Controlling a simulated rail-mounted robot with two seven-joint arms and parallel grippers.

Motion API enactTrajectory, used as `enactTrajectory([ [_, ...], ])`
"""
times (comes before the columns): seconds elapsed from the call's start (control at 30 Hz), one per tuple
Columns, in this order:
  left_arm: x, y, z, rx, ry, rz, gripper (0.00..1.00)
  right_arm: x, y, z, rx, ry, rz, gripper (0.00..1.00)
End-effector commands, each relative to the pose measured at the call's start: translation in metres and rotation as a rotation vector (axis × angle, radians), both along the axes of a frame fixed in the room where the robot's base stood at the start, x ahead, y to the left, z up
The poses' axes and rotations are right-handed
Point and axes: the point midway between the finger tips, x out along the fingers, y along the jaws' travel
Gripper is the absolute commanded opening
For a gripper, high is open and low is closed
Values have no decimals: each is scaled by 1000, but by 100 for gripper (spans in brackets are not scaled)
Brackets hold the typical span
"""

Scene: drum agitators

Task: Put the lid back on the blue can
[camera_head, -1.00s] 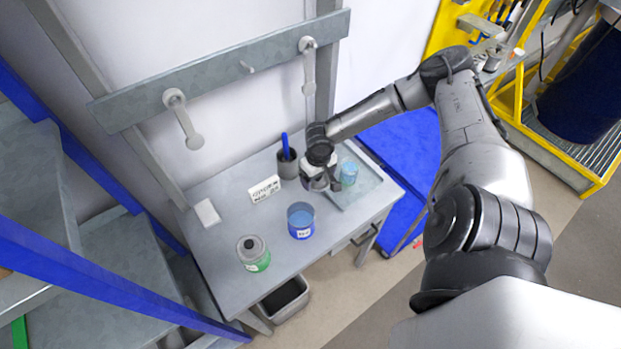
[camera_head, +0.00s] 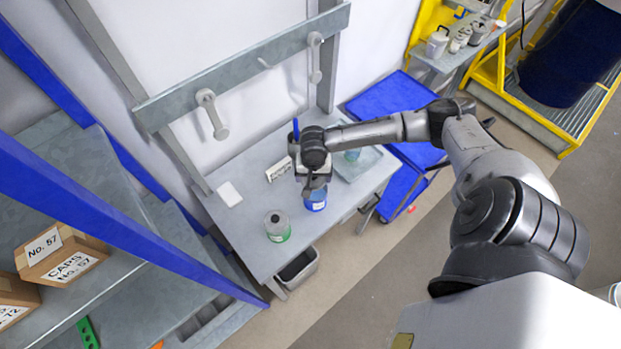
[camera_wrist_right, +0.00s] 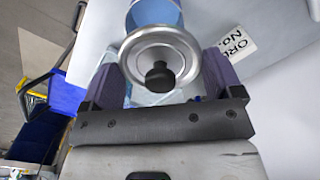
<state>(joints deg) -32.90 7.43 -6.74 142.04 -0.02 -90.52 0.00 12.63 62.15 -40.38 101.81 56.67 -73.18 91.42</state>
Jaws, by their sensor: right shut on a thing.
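The blue can (camera_head: 316,203) stands on the grey worktable, partly hidden under my right gripper (camera_head: 314,187). In the right wrist view the lid (camera_wrist_right: 132,58), a round silver disc with a black knob, sits between the two fingers. My right gripper is shut on the lid there. The can's blue body (camera_wrist_right: 155,12) shows just beyond the lid. The lid is over or very near the can's mouth; I cannot tell whether they touch. My left gripper is not in view.
A green-labelled can (camera_head: 277,227) with a grey top stands to the left of the blue can. A sign card (camera_head: 279,169) and white pad (camera_head: 229,193) lie behind. A tray (camera_head: 362,164) with a bluish jar is at right. Shelves with boxes (camera_head: 62,257) stand at left.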

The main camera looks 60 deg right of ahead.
Motion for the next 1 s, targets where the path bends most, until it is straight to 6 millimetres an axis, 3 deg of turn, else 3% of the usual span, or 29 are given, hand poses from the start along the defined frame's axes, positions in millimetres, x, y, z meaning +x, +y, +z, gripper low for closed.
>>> enactTrajectory([
  [0.2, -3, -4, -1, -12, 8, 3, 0, -5, -5, 0, -1, 0, -158, 63],
  [0.57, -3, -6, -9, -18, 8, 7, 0, -5, -5, -6, -1, -1, -209, 63],
  [1.0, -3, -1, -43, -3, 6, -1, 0, -5, -5, -30, -1, -1, -206, 63],
])
